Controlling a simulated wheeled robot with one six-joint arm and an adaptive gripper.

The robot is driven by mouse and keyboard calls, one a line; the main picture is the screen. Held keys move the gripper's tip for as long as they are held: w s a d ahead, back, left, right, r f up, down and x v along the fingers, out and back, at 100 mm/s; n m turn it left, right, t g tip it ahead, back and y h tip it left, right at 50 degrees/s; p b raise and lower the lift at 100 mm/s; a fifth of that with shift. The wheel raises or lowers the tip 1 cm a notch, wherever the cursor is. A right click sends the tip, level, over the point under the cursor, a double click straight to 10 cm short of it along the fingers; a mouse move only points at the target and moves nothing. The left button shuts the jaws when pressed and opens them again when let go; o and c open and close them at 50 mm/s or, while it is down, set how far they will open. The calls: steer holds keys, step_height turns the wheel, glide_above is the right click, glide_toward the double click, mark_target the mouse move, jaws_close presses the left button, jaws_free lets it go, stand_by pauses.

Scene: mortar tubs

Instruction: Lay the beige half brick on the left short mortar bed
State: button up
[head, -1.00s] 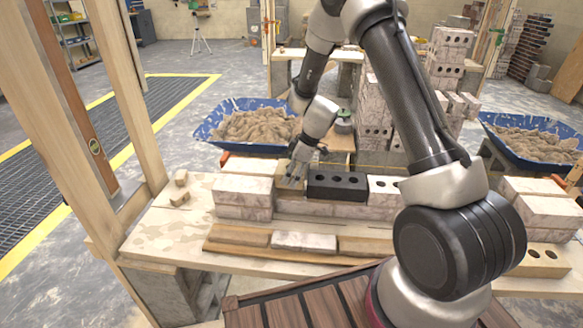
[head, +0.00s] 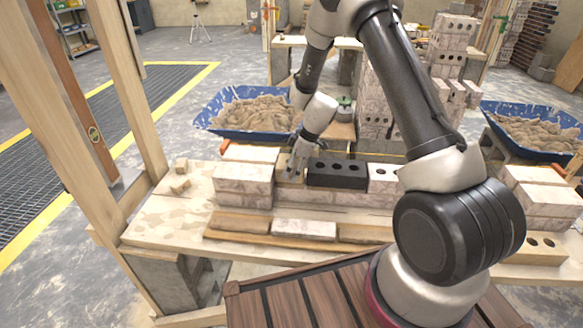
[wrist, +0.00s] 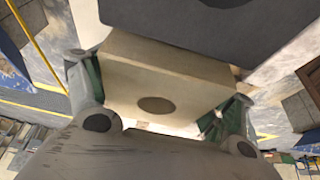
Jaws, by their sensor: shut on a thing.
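My gripper (head: 292,168) is shut on the beige half brick (wrist: 165,85), with one finger on each side of it. In the wrist view the brick's pale face shows one round dark hole. In the head view the brick (head: 289,177) shows as a small beige patch below my fingers, in the gap between a pale block (head: 244,186) and a dark brick with holes (head: 337,178). The mortar bed under it is hidden by the brick and the fingers. I cannot tell whether the brick touches it.
The dark brick also shows in the wrist view (wrist: 215,28), close to the held brick. A pale brick (head: 383,179) stands right of it. Several bricks lie on a board (head: 222,236) in front. Blue mortar tubs (head: 212,122) stand behind.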

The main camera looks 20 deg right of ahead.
steer(key=shift+f, duration=0.3)
steer(key=o, duration=1.6)
